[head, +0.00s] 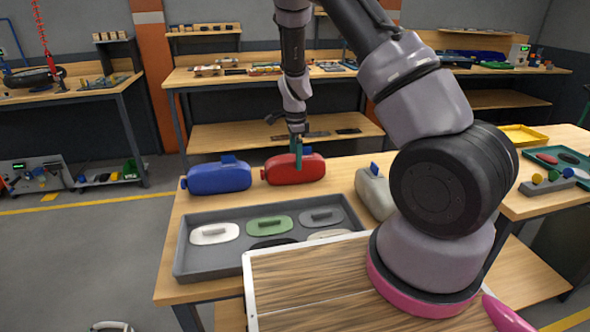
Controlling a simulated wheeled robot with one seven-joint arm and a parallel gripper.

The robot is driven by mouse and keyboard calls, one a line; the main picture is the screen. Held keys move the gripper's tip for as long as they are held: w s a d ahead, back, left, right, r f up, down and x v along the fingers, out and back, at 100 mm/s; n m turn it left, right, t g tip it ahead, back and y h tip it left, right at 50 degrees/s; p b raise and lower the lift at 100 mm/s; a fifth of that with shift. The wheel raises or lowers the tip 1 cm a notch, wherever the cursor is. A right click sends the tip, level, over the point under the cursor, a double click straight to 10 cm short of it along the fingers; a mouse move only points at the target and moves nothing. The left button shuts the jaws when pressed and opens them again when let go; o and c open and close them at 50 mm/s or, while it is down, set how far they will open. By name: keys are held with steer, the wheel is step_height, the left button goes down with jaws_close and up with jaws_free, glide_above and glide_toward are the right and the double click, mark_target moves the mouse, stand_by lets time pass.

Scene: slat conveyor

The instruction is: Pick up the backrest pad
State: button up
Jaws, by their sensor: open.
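A grey tray (186,262) on the wooden table holds several flat rounded pads with raised grips. They include a white pad (214,234), a green pad (270,226) and a grey pad (321,217). A dark pad (272,243) and a pale pad (328,235) are partly hidden by the wooden-topped board in front. I cannot tell which piece is the backrest pad. My gripper (297,160) is open and points down at the red tank-shaped body (311,170) behind the tray. Its fingers overlap that body in the picture; I cannot tell whether they touch it.
A blue tank-shaped body (219,178) stands left of the red one, and a grey one (373,192) lies to the right, near my arm. The wooden-topped board (300,285) fills the front. A green tray (535,158) and a yellow tray (524,135) sit on the right table.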

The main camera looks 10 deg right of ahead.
steer(key=shift+f, duration=1.45)
jaws_close()
